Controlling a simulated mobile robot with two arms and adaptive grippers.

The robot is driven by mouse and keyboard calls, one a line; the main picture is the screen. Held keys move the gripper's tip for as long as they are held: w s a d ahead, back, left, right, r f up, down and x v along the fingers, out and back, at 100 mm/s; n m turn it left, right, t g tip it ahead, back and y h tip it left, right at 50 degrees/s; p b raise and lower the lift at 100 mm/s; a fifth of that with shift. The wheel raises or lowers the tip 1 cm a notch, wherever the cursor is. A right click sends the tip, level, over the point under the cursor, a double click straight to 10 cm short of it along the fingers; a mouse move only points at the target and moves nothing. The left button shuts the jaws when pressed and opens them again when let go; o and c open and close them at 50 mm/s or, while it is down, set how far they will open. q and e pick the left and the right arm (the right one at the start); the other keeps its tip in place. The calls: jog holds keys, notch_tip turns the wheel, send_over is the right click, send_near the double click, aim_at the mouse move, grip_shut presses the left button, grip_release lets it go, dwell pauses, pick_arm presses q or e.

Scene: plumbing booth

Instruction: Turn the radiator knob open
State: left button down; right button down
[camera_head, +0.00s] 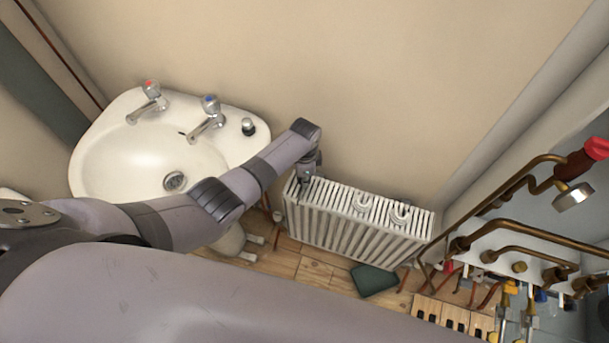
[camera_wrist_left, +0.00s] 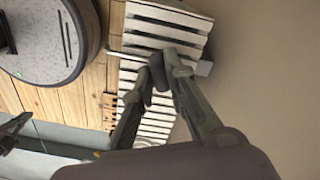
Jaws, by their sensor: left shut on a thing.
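The white ribbed radiator (camera_head: 340,232) stands against the wall in the middle of the head view. It also shows in the left wrist view (camera_wrist_left: 155,40). My left arm reaches over the sink, and my left gripper (camera_head: 306,182) points down at the radiator's upper left end. In the left wrist view, my left gripper (camera_wrist_left: 160,72) has its fingers closed together at the radiator's end.
A white sink (camera_head: 118,160) with two taps is left of the radiator. Copper pipes (camera_head: 505,205) and valves fill the right side. A dark green object (camera_head: 373,280) lies on the wooden floor (camera_head: 315,272) before the radiator. The wall above is clear.

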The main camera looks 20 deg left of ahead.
pick_arm(q)
jog(key=n+p, duration=0.1)
jog(key=n, duration=0.4)
jog(key=shift+n, duration=0.3)
jog(key=n+p, duration=0.1)
jog(key=n, duration=0.4)
jog(key=shift+n, duration=0.3)
jog(key=c, duration=1.6)
grip_release()
jog(key=shift+r, duration=0.1)
notch_tip(320, 180, up, 12)
